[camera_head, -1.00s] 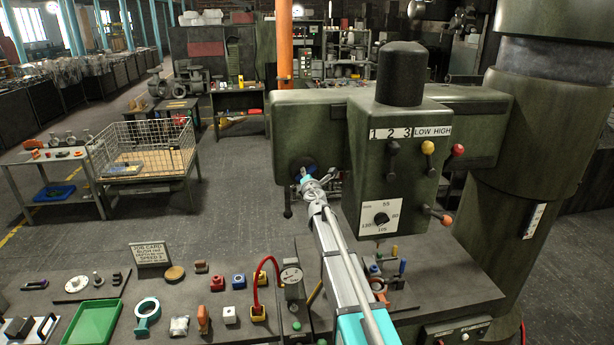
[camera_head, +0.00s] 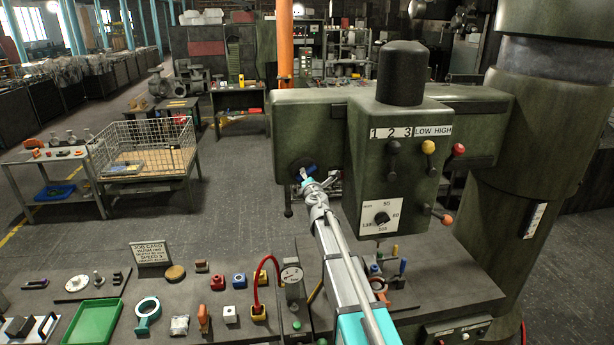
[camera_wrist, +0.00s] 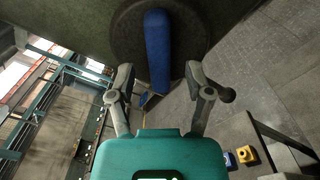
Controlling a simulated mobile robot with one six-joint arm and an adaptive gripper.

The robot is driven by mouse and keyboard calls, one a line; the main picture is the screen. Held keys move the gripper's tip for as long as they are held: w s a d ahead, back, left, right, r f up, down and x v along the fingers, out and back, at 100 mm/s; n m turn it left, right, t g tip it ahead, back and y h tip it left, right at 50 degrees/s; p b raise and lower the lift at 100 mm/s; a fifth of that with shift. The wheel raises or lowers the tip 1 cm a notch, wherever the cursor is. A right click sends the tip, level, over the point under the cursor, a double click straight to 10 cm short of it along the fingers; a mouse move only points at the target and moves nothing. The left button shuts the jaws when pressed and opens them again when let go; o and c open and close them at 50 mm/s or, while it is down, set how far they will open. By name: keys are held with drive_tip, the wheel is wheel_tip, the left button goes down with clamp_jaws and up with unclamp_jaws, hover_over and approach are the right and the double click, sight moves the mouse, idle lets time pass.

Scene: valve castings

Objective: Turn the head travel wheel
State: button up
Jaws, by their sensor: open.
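The head travel wheel (camera_head: 302,167) is a dark round wheel with a blue part, on the left front of the green machine head. In the wrist view the dark disc (camera_wrist: 192,32) fills the top middle, with an upright blue bar (camera_wrist: 158,50) across it. My gripper (camera_head: 307,181) is just below and in front of the wheel in the head view. In the wrist view my gripper (camera_wrist: 160,82) is open, with one finger to each side of the bar's lower end. The fingers look apart from the bar. My gripper and arm partly cover the wheel's surroundings in the head view.
The speed box (camera_head: 393,165) with levers and a dial stands right of the wheel. A bench below holds a green tray (camera_head: 92,322), a red cable (camera_head: 267,285) and several small parts. A wire basket (camera_head: 146,150) stands back left. Open floor lies left of the wheel.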

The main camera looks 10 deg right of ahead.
drive_tip(key=s, duration=0.9)
drive_tip(key=shift+s, duration=0.35)
drive_tip(key=s, duration=1)
idle(0.4)
